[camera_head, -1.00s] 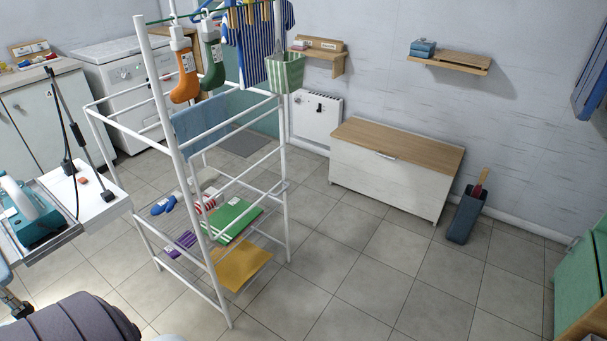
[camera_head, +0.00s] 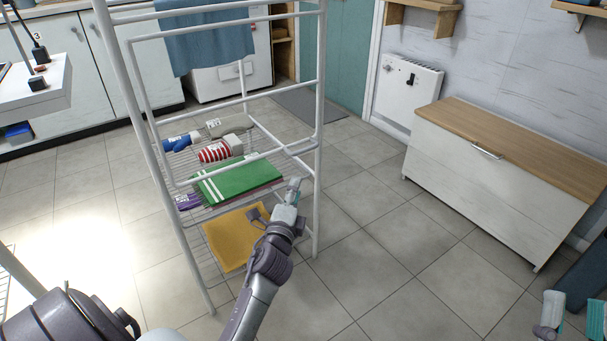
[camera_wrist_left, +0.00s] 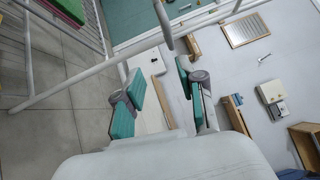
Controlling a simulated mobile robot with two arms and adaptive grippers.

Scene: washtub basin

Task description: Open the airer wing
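The white airer (camera_head: 319,110) stands at the left of the head view, with its top cut off. A thinner white frame, apparently the wing (camera_head: 240,24), hangs folded down along its near side. My left gripper (camera_head: 293,188) is at the wing's lower right corner, beside the airer's right post. In the left wrist view its teal-padded fingers (camera_wrist_left: 157,92) are apart, with a white bar (camera_wrist_left: 163,22) just beyond their tips and nothing held. I cannot tell if it touches the frame. My right gripper (camera_head: 574,316) is open and empty at the bottom right.
A blue towel (camera_head: 205,38) hangs above. A wood-topped chest (camera_head: 500,165) stands right; tiled floor (camera_head: 375,235) between is clear.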

